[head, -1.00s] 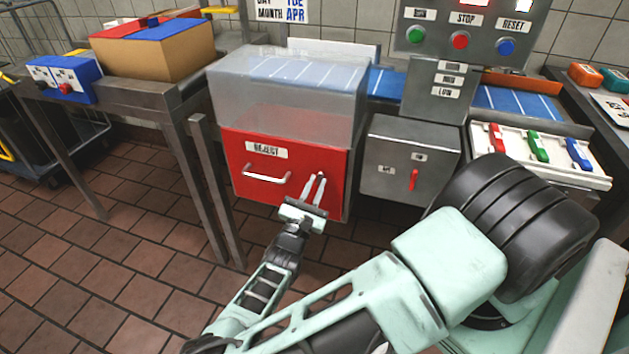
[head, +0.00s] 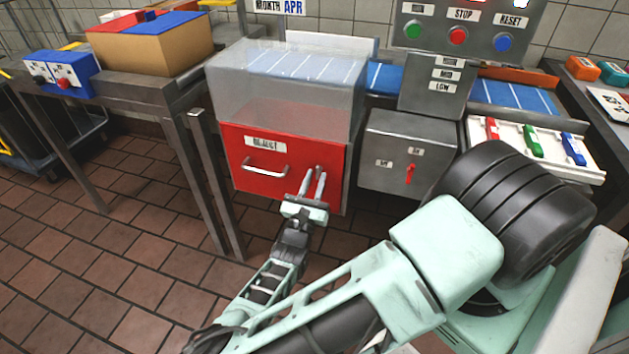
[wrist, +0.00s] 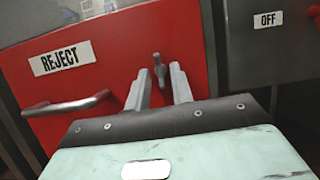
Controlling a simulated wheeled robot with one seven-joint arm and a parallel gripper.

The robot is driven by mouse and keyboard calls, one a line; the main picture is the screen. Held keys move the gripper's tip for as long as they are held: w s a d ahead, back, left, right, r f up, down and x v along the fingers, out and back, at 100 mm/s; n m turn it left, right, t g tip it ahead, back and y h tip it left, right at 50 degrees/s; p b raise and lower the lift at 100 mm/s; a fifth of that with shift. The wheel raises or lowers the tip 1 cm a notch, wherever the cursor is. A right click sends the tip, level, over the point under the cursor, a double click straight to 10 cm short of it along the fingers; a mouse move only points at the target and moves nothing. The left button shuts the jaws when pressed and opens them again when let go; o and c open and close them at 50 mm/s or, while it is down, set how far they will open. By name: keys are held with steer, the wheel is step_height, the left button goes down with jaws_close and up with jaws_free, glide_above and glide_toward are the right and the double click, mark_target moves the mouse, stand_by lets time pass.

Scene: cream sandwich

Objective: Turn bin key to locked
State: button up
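The red reject bin (head: 250,178) has a silver handle on its left and a REJECT label; it also shows in the wrist view (wrist: 205,85). The bin key (wrist: 158,66) is a small dark metal piece on the red front, right of the handle, standing near upright. My gripper (head: 314,180) is in front of the bin's right part. In the wrist view its two fingers are apart, with the key seen between them and clear gaps on both sides. Whether the fingertips reach around the key or stop short of it, I cannot tell.
A grey box with a red switch (head: 409,174) stands right of the bin, with an OFF label (wrist: 268,19). A clear cover (head: 285,90) is above the bin. A metal table leg (head: 215,190) stands to the left. The tiled floor in front is free.

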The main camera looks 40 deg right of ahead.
stand_by(0.3)
steer(key=b+v, duration=0.2)
steer(key=v, duration=1.5)
steer(key=shift+a+b, duration=0.2)
steer(key=shift+b, duration=0.1)
steer(key=shift+f, duration=0.1)
